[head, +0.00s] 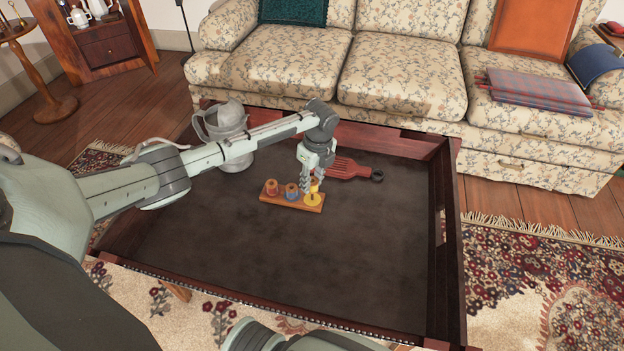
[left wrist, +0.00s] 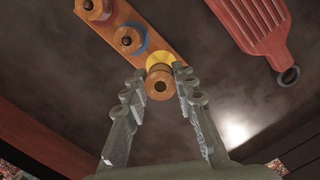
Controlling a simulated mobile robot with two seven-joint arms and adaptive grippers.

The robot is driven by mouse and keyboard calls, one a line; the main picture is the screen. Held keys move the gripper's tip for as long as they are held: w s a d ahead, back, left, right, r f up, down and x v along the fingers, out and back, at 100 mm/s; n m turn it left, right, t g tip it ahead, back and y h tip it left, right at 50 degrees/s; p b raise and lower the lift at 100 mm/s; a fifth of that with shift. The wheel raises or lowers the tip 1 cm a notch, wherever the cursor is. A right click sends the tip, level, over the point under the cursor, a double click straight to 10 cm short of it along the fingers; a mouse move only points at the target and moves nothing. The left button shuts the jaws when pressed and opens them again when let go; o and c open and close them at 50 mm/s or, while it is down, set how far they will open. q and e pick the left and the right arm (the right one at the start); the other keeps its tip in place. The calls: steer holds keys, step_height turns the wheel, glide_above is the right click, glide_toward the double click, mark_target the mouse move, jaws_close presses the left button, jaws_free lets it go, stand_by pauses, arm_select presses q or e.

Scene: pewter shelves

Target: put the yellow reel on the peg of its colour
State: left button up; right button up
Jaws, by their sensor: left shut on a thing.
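The yellow reel (head: 315,186) is between the fingertips of my left gripper (head: 312,182), which is shut on it. In the left wrist view its wooden end (left wrist: 160,85) faces the camera between the two fingers (left wrist: 163,82). It is directly over or at the yellow spot (head: 313,200) at the right end of the wooden peg board (head: 298,203); yellow also shows behind it in the left wrist view (left wrist: 160,59). The fingers and reel hide the peg, so I cannot tell if the reel is around it. My right gripper is not in view.
A red reel (head: 271,188) and a blue reel (head: 291,192) stand on the board to the left. A red slotted paddle (head: 347,168) lies behind it. A grey jug (head: 229,125) stands at the back left. The dark tray table's front is clear.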

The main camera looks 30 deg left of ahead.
arm_select(q)
steer(key=shift+f+b, duration=0.65)
steer(key=shift+f, duration=0.9)
stand_by(0.4)
steer(key=o, duration=1)
steer(key=shift+r, duration=0.15)
steer(key=r, duration=0.4)
steer(key=d+r, duration=0.1)
steer(key=r, duration=0.6)
steer(key=shift+s+d+r, duration=0.2)
steer(key=shift+s+r, duration=0.1)
steer(key=shift+r, duration=0.05)
